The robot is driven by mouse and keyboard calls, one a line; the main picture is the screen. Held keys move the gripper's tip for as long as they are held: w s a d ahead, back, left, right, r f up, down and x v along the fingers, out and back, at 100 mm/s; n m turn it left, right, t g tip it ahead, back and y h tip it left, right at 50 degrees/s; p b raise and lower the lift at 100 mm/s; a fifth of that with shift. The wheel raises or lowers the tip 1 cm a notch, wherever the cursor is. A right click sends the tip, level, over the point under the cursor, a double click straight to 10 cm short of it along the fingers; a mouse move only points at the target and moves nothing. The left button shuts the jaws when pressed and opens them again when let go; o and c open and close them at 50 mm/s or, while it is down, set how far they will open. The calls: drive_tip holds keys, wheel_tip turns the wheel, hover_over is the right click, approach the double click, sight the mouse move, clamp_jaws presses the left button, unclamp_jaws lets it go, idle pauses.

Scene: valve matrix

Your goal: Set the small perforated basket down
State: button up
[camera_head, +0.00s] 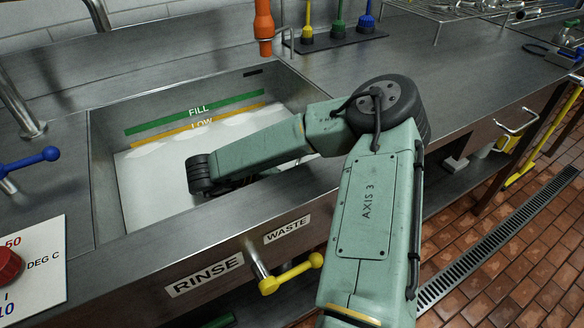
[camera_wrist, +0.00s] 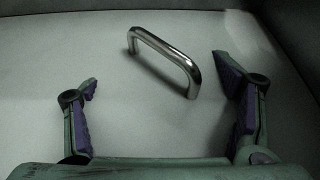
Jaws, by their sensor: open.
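A curved metal handle (camera_wrist: 163,47) stands up from a pale, flat surface in the wrist view. The body of the small perforated basket is not visible in either view; I cannot tell whether this handle belongs to it. My gripper (camera_wrist: 156,72) is open, with one finger on each side of the handle and clear gaps to it. No finger touches the handle. In the head view my arm reaches down into the rinse sink (camera_head: 105,190), and the arm hides my fingers and the handle.
White foam or cloudy liquid (camera_head: 150,185) fills the sink below the green FILL and yellow LOW bands. A yellow waste valve lever (camera_head: 291,273) sticks out of the sink front. An orange nozzle (camera_head: 263,28) hangs above the back edge. The steel counter (camera_head: 400,62) to the right has bare room.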

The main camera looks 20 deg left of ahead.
drive_tip(key=shift+r+p, duration=0.3)
drive_tip(key=b+v, duration=0.3)
drive_tip(key=v, duration=0.9)
drive_tip(key=shift+f, duration=0.2)
idle(0.5)
